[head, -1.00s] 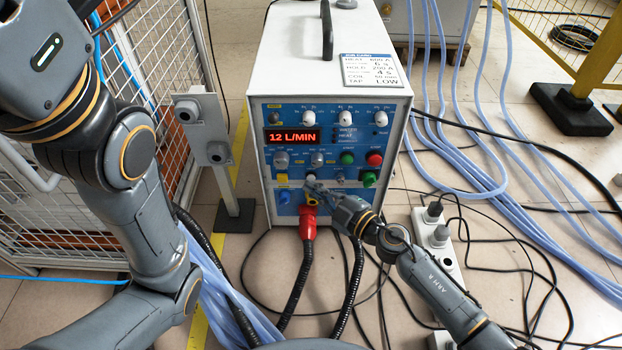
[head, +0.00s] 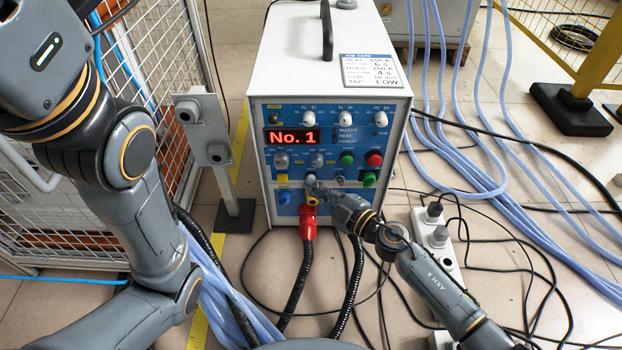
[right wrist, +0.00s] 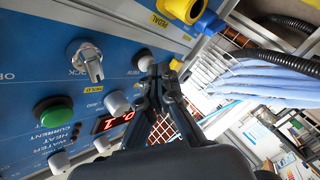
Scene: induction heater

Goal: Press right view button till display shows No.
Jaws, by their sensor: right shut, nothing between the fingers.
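The induction heater (head: 335,60) is a white box with a blue front panel. Its red display (head: 293,137) reads "No. 1"; part of the display also shows in the right wrist view (right wrist: 113,121), turned on its side. The right view button (right wrist: 143,60) is a small grey knob-like button beside a "VIEW" label, partly hidden by the fingertips. My right gripper (head: 312,188) is shut and empty, its tips at this button on the lower panel. In the right wrist view the closed fingertips (right wrist: 158,72) appear to touch it. My left gripper is out of view.
A red plug (head: 307,222) with a black cable sits just below my right gripper. A power strip (head: 437,240) and loose cables lie on the floor at right. A grey post (head: 217,154) and wire cage stand left of the heater.

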